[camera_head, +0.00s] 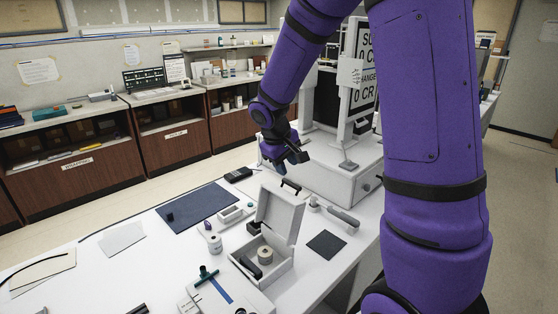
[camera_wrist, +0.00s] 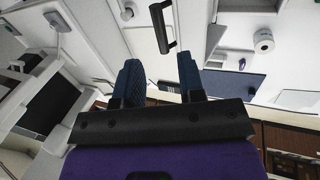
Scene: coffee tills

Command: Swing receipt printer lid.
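The receipt printer (camera_head: 248,266) is a pale grey box on the white counter, with a paper roll (camera_head: 265,254) inside. Its lid (camera_head: 277,215) stands up, open, at the back of the box. A black bar handle (camera_head: 291,187) shows at the lid's top edge. In the wrist view the handle (camera_wrist: 162,28) lies beyond and between my fingertips, apart from them. My gripper (camera_head: 281,168) is above and behind the lid, pointing down. In the wrist view my gripper (camera_wrist: 160,72) has its two blue fingers apart, with nothing between them.
The till (camera_head: 330,180) with its display stands close behind and right of the printer. Open counter shows at the left.

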